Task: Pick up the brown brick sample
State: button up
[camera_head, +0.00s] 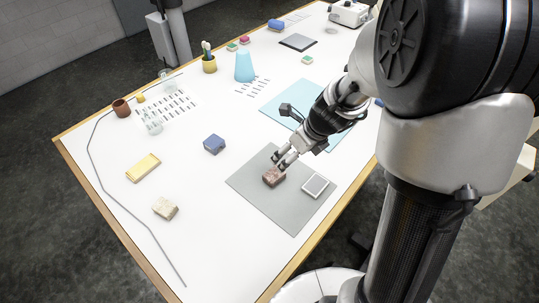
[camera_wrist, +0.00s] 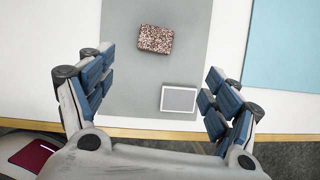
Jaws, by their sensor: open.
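The brown brick sample (camera_head: 274,177) is a small speckled reddish-brown block lying on a grey mat (camera_head: 256,203). In the wrist view the brown brick sample (camera_wrist: 156,39) lies on the grey mat (camera_wrist: 130,92), ahead of and between the lines of my fingers. My gripper (camera_head: 285,158) is right by the brick in the head view, on its far side; whether it touches is hard to tell there.
A white-framed grey tile (camera_head: 316,186) lies on the mat right of the brick. A blue block (camera_head: 214,144), a yellow block (camera_head: 143,168) and a beige stone block (camera_head: 165,208) stand to the left. A light blue mat (camera_head: 283,97) lies behind. The table's wooden edge (camera_head: 314,247) is near.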

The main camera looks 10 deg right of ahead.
jog(key=b, duration=0.5)
send_over(275, 174)
jog(key=s+d, duration=0.1)
notch_tip(275, 174, down, 11)
jog(key=shift+s+d+r, duration=0.1)
jog(key=shift+d+r, duration=0.05)
jog(key=shift+r, duration=0.05)
jog(key=b+x, duration=0.1)
jog(key=x, duration=0.1)
jog(key=s+b+x, duration=0.1)
jog(key=b+x, duration=0.1)
jog(key=shift+w+f, duration=0.1)
jog(key=shift+f, duration=0.4)
jog(key=shift+w+a+f, duration=0.15)
jog(key=shift+a+f, duration=0.05)
jog(key=shift+a, duration=0.05)
jog(key=shift+r, duration=0.1)
jog(key=shift+c, duration=0.3)
jog(key=c, duration=1.2)
